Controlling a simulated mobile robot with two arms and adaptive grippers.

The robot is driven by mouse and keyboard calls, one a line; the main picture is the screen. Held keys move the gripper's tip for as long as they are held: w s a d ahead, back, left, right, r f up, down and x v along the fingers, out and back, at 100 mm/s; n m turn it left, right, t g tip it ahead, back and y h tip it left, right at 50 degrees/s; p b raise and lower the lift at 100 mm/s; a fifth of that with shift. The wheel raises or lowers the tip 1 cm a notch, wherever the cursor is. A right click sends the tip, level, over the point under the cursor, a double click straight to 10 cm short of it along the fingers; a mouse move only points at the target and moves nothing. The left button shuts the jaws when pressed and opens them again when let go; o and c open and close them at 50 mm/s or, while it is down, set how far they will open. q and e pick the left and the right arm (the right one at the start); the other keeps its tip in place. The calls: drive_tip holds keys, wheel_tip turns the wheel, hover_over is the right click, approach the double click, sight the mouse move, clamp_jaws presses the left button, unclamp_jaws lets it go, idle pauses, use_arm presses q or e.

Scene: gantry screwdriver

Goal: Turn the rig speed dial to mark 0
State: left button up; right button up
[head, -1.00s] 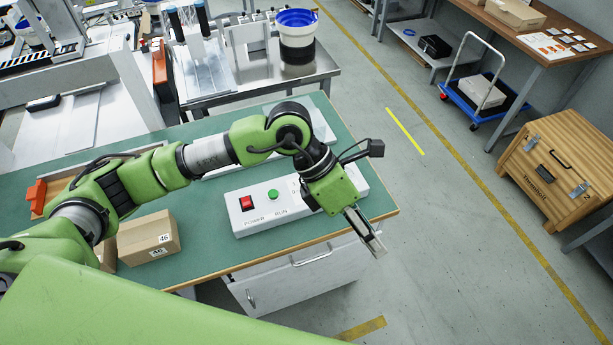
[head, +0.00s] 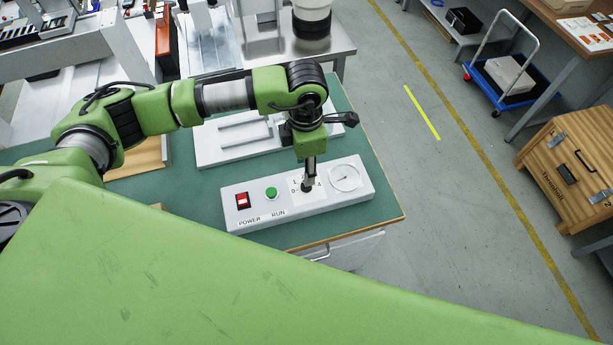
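The rig speed dial (head: 307,187) is a small dark knob on a white label with number marks, on the white control box (head: 236,222). Marks 1 and 4 show beside it; the rest of the scale and the knob's pointer are hidden or too small to read. My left gripper (head: 309,180) points straight down with its fingertips at the knob. The fingers overlap in this view, so I cannot tell whether they are open or shut on it. My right gripper is not in view.
The control box also has a red POWER switch (head: 242,201), a green RUN button (head: 271,193) and a round gauge (head: 345,177). A pale slotted fixture (head: 215,145) lies behind it on the green-topped bench (head: 385,207). A wooden crate (head: 570,165) stands on the floor at right.

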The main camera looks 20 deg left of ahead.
use_arm(q)
drive_tip(key=f, duration=0.4)
drive_tip(key=shift+w+p, duration=0.2)
drive_tip(key=shift+p, duration=0.2)
wheel_tip(320, 180, down, 3)
drive_tip(key=shift+f+p, duration=0.2)
drive_tip(key=shift+p, duration=0.1)
drive_tip(key=shift+f, duration=0.45)
drive_tip(key=shift+c, duration=0.5)
clamp_jaws()
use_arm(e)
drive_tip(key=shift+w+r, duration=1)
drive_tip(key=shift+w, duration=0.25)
